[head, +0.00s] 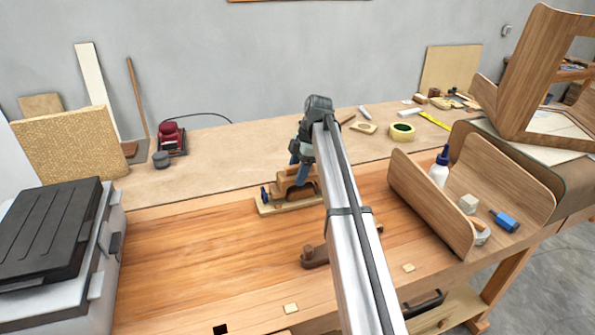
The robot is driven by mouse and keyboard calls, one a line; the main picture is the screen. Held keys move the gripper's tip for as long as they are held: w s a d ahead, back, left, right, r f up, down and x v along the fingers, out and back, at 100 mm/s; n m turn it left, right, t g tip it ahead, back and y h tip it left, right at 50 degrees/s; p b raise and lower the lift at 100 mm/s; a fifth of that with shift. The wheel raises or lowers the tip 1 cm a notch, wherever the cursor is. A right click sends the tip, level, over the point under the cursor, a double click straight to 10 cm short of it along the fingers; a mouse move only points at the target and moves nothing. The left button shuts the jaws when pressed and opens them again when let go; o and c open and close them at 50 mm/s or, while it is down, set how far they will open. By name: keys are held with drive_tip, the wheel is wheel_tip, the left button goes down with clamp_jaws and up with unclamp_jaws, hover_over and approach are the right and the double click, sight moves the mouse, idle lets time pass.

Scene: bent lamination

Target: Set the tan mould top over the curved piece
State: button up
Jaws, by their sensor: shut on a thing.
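My gripper (301,178) reaches down over the mould near the middle of the bench, and its blue-grey fingers are shut on the tan mould top (284,174). The mould top sits at or just above the tan mould base (272,209); I cannot tell whether they touch. A darker brown curved piece (298,190) shows low under the fingers, above the base. Its right side is hidden by my arm. A small blue fitting (265,194) stands at the left end of the base.
A dark wooden piece (315,257) lies in front of the mould, partly behind my arm. A curved wooden tray (425,205) with a glue bottle (439,170) stands right. A black-lidded case (50,228) stands left. The bench top (190,260) is clear left of the mould.

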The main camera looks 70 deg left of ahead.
drive_tip(key=shift+f, duration=1.3)
idle(1.6)
drive_tip(key=o, duration=1.4)
drive_tip(key=shift+c, duration=0.2)
drive_tip(key=shift+o, duration=0.3)
drive_tip(key=shift+o, duration=0.7)
drive_tip(key=shift+r, duration=4)
